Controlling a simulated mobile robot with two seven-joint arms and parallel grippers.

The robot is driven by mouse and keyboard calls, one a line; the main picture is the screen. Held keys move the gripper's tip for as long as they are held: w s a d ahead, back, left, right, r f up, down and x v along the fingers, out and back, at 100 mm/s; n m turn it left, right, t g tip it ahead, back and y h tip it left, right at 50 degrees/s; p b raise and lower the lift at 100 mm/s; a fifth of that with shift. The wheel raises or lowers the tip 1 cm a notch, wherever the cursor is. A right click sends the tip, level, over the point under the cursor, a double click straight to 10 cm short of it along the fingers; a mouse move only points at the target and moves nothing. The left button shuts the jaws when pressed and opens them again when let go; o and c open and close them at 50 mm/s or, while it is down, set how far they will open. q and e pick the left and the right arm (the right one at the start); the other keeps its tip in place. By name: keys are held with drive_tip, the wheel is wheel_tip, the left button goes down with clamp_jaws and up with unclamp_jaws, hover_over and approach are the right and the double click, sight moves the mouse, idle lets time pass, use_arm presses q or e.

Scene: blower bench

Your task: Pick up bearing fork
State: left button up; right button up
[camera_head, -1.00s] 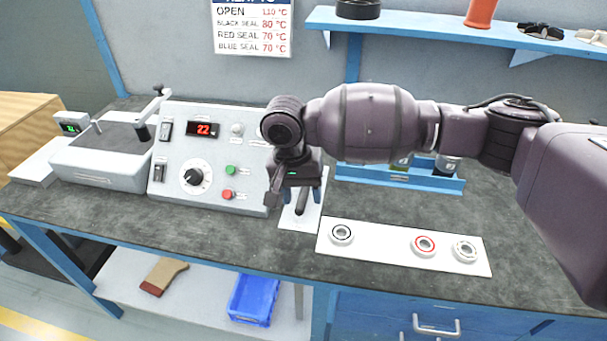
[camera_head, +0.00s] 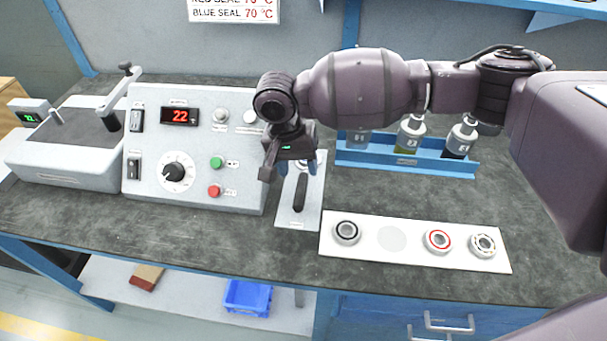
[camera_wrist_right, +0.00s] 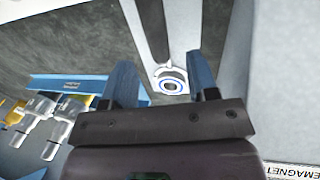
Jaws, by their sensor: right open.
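The bearing fork (camera_head: 299,193) lies on a pale plate (camera_head: 285,217) on the bench, its black handle toward the front edge. My right gripper (camera_head: 298,165) is above its far part and hides that end in the head view. In the right wrist view my right gripper (camera_wrist_right: 165,84) is open, with blue fingers apart and nothing gripped. A blue-sealed bearing (camera_wrist_right: 170,84) shows beyond the gap between the fingers, at the end of a dark strip that looks like the fork handle (camera_wrist_right: 152,30). My left gripper is not in view.
A control box (camera_head: 200,148) stands close left of the fork. A blue rack (camera_head: 405,160) with bottles is behind right. A white mat (camera_head: 395,258) with several bearings lies right of the plate. The bench front left is clear.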

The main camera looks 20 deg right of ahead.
sight(302, 178)
drive_tip(key=f, duration=0.1)
drive_tip(key=f+b, duration=0.1)
drive_tip(key=f, duration=0.2)
drive_tip(key=shift+s+d+f+b, duration=0.3)
drive_tip(key=shift+d+f+b, duration=0.05)
drive_tip(key=shift+d+b, duration=0.05)
drive_tip(key=shift+f, duration=0.2)
drive_tip(key=shift+r, duration=0.1)
drive_tip(key=shift+c, duration=0.5)
clamp_jaws()
